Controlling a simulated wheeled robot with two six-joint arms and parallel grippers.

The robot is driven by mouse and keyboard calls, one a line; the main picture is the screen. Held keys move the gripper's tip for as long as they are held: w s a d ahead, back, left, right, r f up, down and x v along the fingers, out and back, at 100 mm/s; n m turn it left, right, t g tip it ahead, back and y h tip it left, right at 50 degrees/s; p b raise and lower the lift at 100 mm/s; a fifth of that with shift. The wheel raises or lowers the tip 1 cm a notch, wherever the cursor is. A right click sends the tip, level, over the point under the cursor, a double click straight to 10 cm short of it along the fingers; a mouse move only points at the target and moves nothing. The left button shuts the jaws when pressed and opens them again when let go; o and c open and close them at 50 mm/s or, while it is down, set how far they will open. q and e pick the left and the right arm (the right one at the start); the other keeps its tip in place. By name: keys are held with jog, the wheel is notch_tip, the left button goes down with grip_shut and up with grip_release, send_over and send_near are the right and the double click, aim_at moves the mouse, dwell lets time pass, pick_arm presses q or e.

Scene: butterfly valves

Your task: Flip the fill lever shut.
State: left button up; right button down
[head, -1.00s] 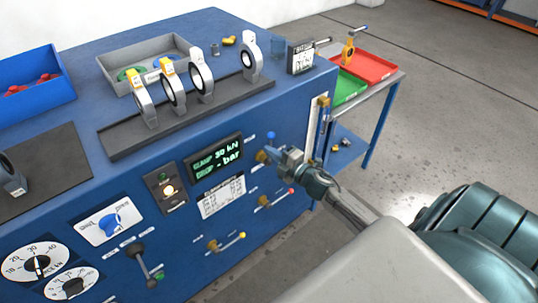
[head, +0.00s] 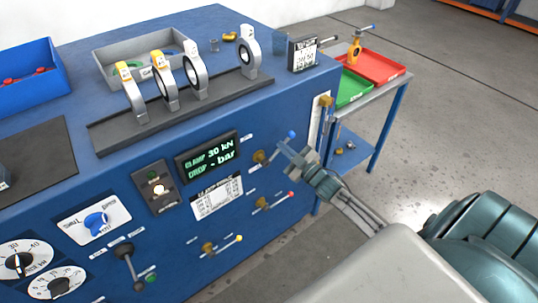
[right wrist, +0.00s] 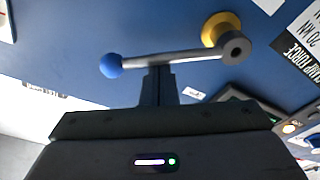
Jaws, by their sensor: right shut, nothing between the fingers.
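A blue-knobbed lever (head: 291,134) with a brass hub (head: 260,157) is on the blue panel right of the display; its label is too small to read. It slants up and right from the hub in the head view. In the right wrist view its grey bar runs from the hub to the blue ball (right wrist: 110,66). My right gripper (head: 284,149) is shut and empty, with its fingertips (right wrist: 158,72) at the bar's edge near the ball, seemingly touching it. My left gripper is not in view.
A red-knobbed lever (head: 275,202) sits just below, and a yellow-knobbed lever (head: 222,245) lower left. The display (head: 208,157) reads clamp 30 kN. Ring-shaped valves (head: 195,74) stand on the bench top. A side cart with a green tray (head: 353,88) stands to the right.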

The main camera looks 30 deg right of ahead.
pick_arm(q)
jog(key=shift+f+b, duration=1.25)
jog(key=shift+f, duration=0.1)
pick_arm(e)
jog(key=shift+w+d+f+m+h, duration=0.1)
jog(key=shift+d+f+m+h, duration=0.2)
jog(key=shift+f+m, duration=0.6)
jog(key=shift+s+d+f+m+h, duration=0.1)
jog(key=shift+d+f+m, duration=0.4)
jog(key=shift+m, duration=0.75)
jog(key=shift+w+d+f+m+h, duration=0.1)
jog(key=shift+d+f+m+h, duration=0.15)
jog(key=shift+f+m, duration=0.65)
jog(key=shift+r, duration=0.2)
jog(key=r+p, duration=0.1)
jog(key=r, duration=0.1)
jog(key=w+r+p, duration=0.1)
jog(key=r+p, duration=0.1)
jog(key=shift+r, duration=0.35)
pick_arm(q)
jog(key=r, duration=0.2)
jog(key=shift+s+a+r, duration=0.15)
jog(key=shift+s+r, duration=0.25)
pick_arm(e)
jog(key=s+f, duration=0.2)
jog(key=s, duration=0.8)
jog(key=shift+d, duration=0.4)
